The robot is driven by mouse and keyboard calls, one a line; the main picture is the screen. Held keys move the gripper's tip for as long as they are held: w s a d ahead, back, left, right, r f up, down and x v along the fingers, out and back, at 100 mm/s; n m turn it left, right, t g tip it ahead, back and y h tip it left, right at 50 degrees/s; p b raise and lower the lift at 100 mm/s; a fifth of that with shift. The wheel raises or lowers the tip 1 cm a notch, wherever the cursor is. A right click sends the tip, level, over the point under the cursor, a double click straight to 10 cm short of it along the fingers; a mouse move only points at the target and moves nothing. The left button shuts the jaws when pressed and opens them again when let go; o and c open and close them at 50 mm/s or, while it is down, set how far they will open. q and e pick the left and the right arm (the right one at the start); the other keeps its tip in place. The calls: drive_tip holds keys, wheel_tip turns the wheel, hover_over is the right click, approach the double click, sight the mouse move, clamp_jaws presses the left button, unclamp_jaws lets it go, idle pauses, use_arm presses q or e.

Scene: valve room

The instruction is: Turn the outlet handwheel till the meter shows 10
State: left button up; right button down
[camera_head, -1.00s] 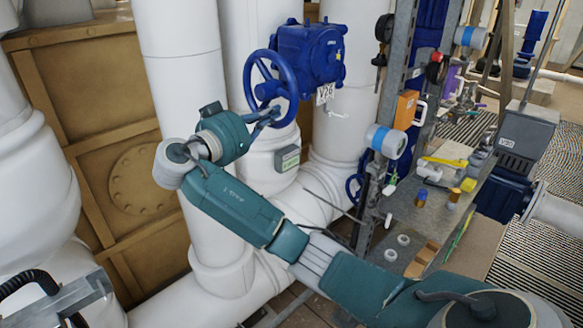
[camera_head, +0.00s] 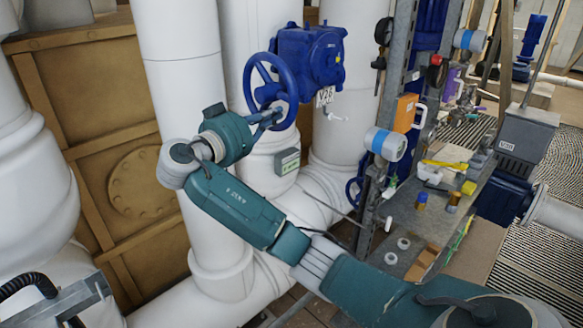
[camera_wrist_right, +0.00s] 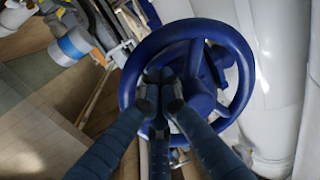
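A blue handwheel (camera_head: 253,82) sits on a blue valve body (camera_head: 305,55) with a hanging tag. I take it as the outlet handwheel; its tag is too small to read surely. Several gauges show, but no reading is legible. My left gripper is not in view.
A grey panel frame right of the wheel carries a blue-banded instrument (camera_head: 386,143) and an orange box (camera_head: 405,112). A shelf with small loose items (camera_head: 430,195) stands lower right. Thick white pipes (camera_head: 185,110) rise close behind my right arm.

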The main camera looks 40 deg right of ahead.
sight(282, 98)
drive_tip(key=shift+s, duration=0.1)
idle(0.5)
drive_tip(key=shift+s+r, duration=0.55)
drive_tip(key=shift+s, duration=0.05)
drive_tip(key=shift+r, duration=0.1)
drive_tip(key=shift+s+d+r, duration=0.1)
drive_tip(key=shift+s+r, duration=0.2)
drive_tip(key=shift+r, duration=0.35)
drive_tip(key=shift+s+r+p, duration=0.15)
drive_tip(key=shift+r+p, duration=0.3)
drive_tip(key=shift+r, duration=0.4)
drive_tip(key=shift+s+r, duration=0.1)
